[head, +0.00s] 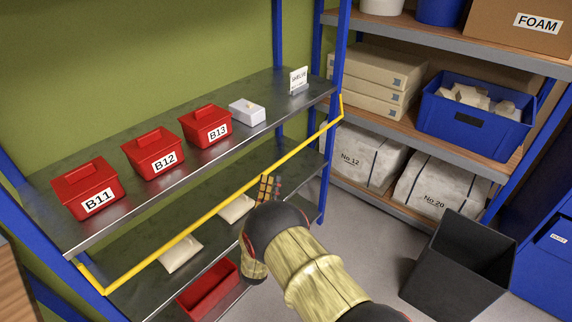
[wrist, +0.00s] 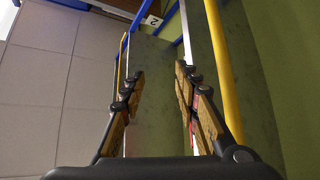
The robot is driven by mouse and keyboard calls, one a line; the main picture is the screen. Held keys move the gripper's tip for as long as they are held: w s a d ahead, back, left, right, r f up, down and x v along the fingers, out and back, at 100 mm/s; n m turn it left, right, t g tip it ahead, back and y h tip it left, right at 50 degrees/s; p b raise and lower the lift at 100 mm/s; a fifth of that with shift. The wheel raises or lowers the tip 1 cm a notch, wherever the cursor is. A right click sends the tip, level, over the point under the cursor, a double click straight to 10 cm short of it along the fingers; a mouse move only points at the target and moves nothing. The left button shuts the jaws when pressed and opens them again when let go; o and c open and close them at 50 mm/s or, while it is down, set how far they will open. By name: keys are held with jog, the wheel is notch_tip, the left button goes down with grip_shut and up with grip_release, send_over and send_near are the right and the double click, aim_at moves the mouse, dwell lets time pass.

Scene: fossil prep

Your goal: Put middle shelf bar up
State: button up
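The yellow middle shelf bar (head: 208,213) runs along the front of the shelf with the red boxes, a little below and out from its edge, with a short arm at each end. My gripper (head: 268,188) is just in front of and below the bar, right of its middle. In the wrist view my gripper (wrist: 160,75) is open, with nothing between its fingers. A yellow bar (wrist: 221,70) passes close to the right finger, on its outer side; I cannot tell whether they touch. A second, thin yellow strip (wrist: 122,62) shows farther off at left.
Red boxes B11 (head: 84,190), B12 (head: 154,152) and B13 (head: 205,126), a white block (head: 247,112) and a sign (head: 299,79) stand on the middle shelf (head: 125,210). Pale bags (head: 181,253) and a red tray (head: 208,290) lie lower. A dark bin (head: 458,270) stands at right.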

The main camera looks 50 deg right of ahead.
jog(key=b+x, duration=0.1)
jog(key=x, duration=0.6)
jog(key=shift+d+r+b, duration=0.25)
jog(key=shift+r+b, duration=0.05)
jog(key=shift+b, duration=0.1)
jog(key=shift+w, duration=0.15)
jog(key=shift+c, duration=1.4)
grip_shut()
jog(key=c, duration=0.5)
grip_release()
jog(key=shift+c, duration=0.2)
jog(key=o, duration=0.7)
jog(key=shift+o, duration=0.6)
